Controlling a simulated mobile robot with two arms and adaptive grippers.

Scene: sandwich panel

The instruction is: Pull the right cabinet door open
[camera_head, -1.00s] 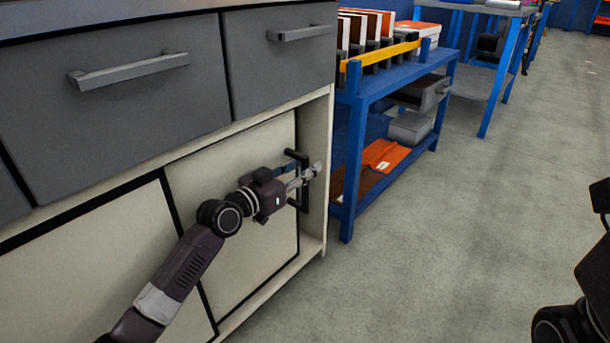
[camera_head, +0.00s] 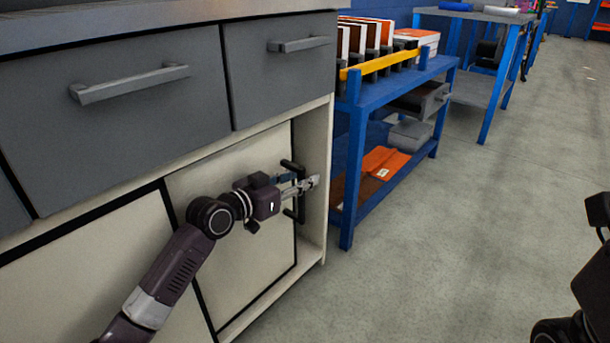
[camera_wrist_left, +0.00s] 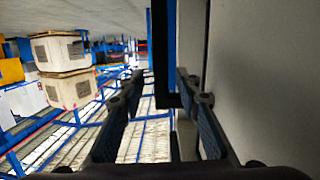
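The right cabinet door (camera_head: 240,250) is a cream panel below the grey drawers. I cannot tell whether it is slightly ajar. Its black upright handle (camera_head: 298,211) is near the door's right edge. My left gripper (camera_head: 305,184) is at the handle, its fingers pointing right across it. In the left wrist view my left gripper (camera_wrist_left: 158,80) has its fingers apart, with the black handle (camera_wrist_left: 160,50) between them, closer to the right finger. Firm contact cannot be made out. My right arm shows only as dark parts at the right edge; its fingers are not visible.
The grey drawers (camera_head: 120,125) with bar handles are above the door. A blue shelf rack (camera_head: 350,190) with boxes stands close to the cabinet's right side. The grey floor (camera_head: 470,220) in front is clear.

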